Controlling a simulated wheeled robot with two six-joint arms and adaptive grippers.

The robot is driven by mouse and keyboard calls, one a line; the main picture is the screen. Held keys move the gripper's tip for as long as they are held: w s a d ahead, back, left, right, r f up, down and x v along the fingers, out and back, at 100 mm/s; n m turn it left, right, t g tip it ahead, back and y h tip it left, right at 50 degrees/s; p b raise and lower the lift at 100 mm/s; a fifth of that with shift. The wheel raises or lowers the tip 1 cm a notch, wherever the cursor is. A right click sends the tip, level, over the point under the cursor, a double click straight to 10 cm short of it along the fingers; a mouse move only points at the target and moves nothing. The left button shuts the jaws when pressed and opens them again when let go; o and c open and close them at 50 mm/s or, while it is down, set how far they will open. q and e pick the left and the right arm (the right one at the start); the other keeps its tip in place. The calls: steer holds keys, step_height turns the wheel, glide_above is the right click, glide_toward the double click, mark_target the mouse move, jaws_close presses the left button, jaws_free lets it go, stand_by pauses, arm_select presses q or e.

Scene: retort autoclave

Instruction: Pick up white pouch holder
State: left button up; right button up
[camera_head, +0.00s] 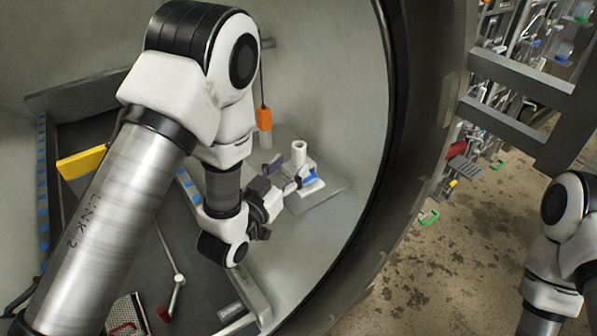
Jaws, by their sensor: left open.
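The white pouch holder (299,153) stands on a small grey ledge inside the round chamber. It has an upright white tube on top and a blue patch near its base. My left gripper (292,178) reaches in from the left and is open at the holder's left side, its fingertips close to the white body. I cannot tell whether they touch it. My left arm hides part of the chamber floor behind it. Part of my right arm shows at the right edge; its gripper is out of the frame.
The thick chamber rim (389,150) curves down the right of the opening. An orange piece (264,118) hangs on a cord above the holder. A yellow bar (82,162) is at left. A metal rack (525,80) with several hanging items stands outside at upper right.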

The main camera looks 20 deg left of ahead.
mark_target(296, 157)
arm_select(q)
steer(key=x, duration=0.3)
steer(key=shift+w+r, duration=0.1)
steer(key=shift+r, duration=0.25)
steer(key=shift+w+d+f, duration=0.1)
steer(key=shift+w, duration=0.3)
jaws_close()
steer(key=shift+p, duration=0.3)
